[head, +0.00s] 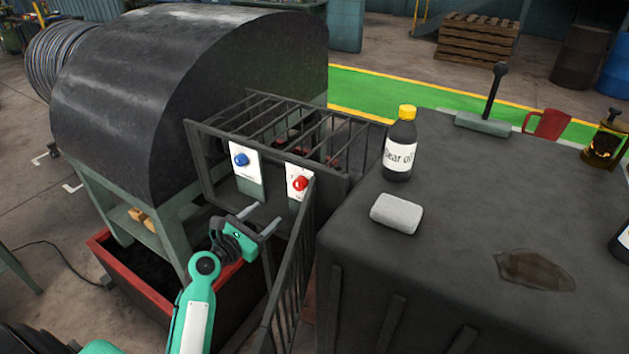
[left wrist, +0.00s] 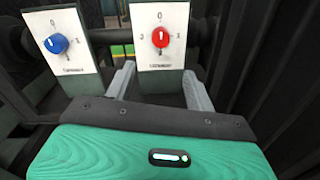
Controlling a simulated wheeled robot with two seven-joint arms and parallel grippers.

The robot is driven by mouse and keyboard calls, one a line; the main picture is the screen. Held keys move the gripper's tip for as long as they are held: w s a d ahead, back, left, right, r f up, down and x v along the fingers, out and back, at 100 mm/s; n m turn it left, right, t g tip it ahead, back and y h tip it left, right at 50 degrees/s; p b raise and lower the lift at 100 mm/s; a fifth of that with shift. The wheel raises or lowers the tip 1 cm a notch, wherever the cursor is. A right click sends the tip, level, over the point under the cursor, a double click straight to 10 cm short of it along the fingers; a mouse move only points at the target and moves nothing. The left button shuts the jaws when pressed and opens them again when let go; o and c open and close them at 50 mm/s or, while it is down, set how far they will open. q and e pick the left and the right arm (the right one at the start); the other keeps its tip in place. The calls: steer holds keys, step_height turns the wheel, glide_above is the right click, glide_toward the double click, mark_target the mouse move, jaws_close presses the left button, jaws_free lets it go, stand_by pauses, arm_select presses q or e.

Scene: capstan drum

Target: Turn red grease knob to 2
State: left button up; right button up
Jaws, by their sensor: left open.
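The red knob (head: 300,183) sits on a white plate on the dark cage frame. In the left wrist view the red knob (left wrist: 160,37) has a white mark pointing up toward the 0; a 3 shows at its left and a 1 at its right. My left gripper (head: 265,215) is open and empty, below and short of the red knob, apart from it. In the left wrist view its fingers (left wrist: 160,82) stand spread below the plate, one toward each side. My right gripper is not in view.
A blue knob (head: 240,160) on its own plate is left of the red one. Dark bars (head: 291,270) run close right of my left gripper. A dark bench (head: 460,200) stands right, bearing an oil bottle (head: 400,150) and a pale block (head: 397,213). The big drum cover (head: 170,90) is left.

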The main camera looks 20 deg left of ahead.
mark_target(297, 186)
arm_select(q)
steer(key=w+p, duration=0.1)
steer(key=w, duration=0.3)
steer(key=w+d+p, duration=0.1)
steer(key=w, duration=0.2)
steer(key=w+d+p, duration=0.1)
steer(key=w, duration=0.3)
steer(key=shift+w+d+r, duration=0.15)
steer(key=shift+w+r, duration=0.1)
steer(key=shift+w, duration=0.1)
steer(key=shift+w+d, duration=0.1)
steer(key=shift+w, duration=0.55)
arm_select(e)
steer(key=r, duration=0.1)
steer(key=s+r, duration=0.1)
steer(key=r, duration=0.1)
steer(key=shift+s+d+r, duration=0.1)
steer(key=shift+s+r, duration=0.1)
arm_select(q)
steer(key=shift+c, duration=0.4)
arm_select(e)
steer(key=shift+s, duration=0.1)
arm_select(q)
steer(key=c, duration=0.9)
